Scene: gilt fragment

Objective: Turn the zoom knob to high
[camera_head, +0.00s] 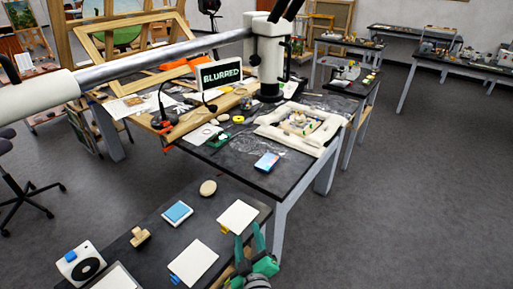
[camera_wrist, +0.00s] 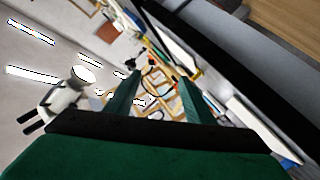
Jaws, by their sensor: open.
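The white microscope head (camera_head: 266,62) hangs from a metal boom above the workbench, with black eyepieces at its top. Small dark parts show on its sides, but I cannot tell which is the zoom knob. A screen (camera_head: 220,75) beside the head reads "BLURRED". My green gripper (camera_head: 249,242) is low in the head view, at the right end of the near dark table, well away from the microscope. In the wrist view the fingers of my gripper (camera_wrist: 157,95) are apart with nothing held. The microscope head (camera_wrist: 66,97) appears tilted at the left there.
The workbench (camera_head: 262,180) carries a white padded frame (camera_head: 325,143), a blue box (camera_head: 266,162), and scattered tools. The near table holds white cards (camera_head: 194,262), a blue-topped pad (camera_head: 177,212) and a wooden block (camera_head: 140,236). Grey floor is clear at the right.

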